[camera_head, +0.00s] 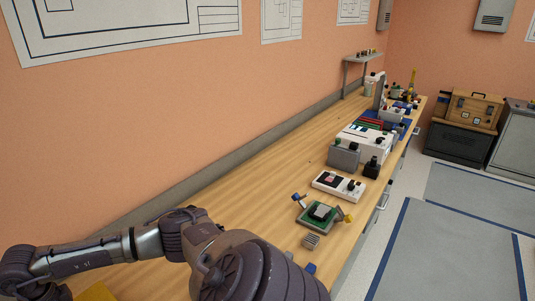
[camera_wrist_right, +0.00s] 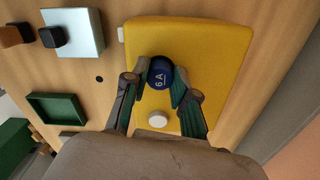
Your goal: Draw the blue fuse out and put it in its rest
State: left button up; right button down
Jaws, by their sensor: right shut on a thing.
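In the right wrist view my right gripper (camera_wrist_right: 160,80) is shut on the blue fuse (camera_wrist_right: 157,74), a round dark blue cap marked "6A", with one finger on each side. The fuse is over the yellow housing (camera_wrist_right: 225,45); the view from above does not show whether it is seated in it or lifted clear. A yellow corner (camera_head: 95,292) shows at the bottom left of the head view. No rest for the fuse can be made out with certainty. My left gripper is not in view.
A white round knob (camera_wrist_right: 157,118) is on the housing near the fingers. A green open tray (camera_wrist_right: 38,97) and a pale block with a black knob (camera_wrist_right: 88,22) lie to the left. In the head view, a green board (camera_head: 310,224) and several devices line the bench (camera_head: 255,177).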

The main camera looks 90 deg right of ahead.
jog(key=shift+r+p, duration=2.05)
jog(key=shift+r, duration=1.7)
jog(key=shift+f, duration=0.1)
